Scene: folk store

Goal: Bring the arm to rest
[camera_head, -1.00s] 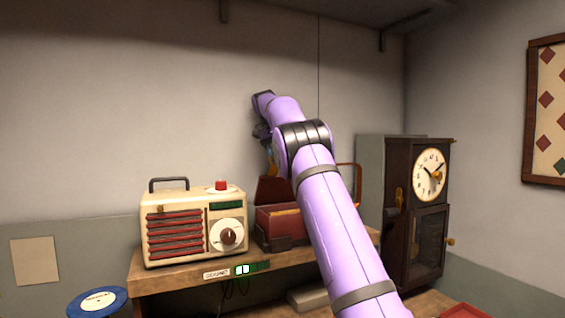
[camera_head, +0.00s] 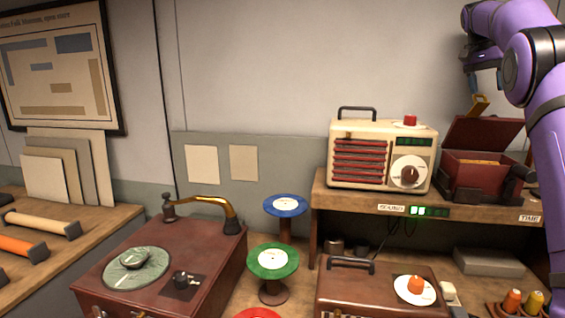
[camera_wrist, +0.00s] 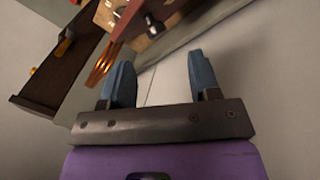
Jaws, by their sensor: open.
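My purple arm (camera_head: 547,130) stands raised at the right edge of the head view. My gripper shows in the wrist view (camera_wrist: 163,88) with two blue fingers apart and nothing between them. In the head view the gripper end is small and partly hidden by the arm, above an open dark red box (camera_head: 480,172). The box holds a row of tan cards or sleeves, and its lid stands up.
A cream radio (camera_head: 372,165) stands beside the box on a wooden shelf (camera_head: 450,208). Below are a turntable (camera_head: 170,262), blue (camera_head: 286,206) and green (camera_head: 271,260) discs on stands, and a brown radio (camera_head: 345,290). A dark clock case (camera_wrist: 65,65) shows in the wrist view.

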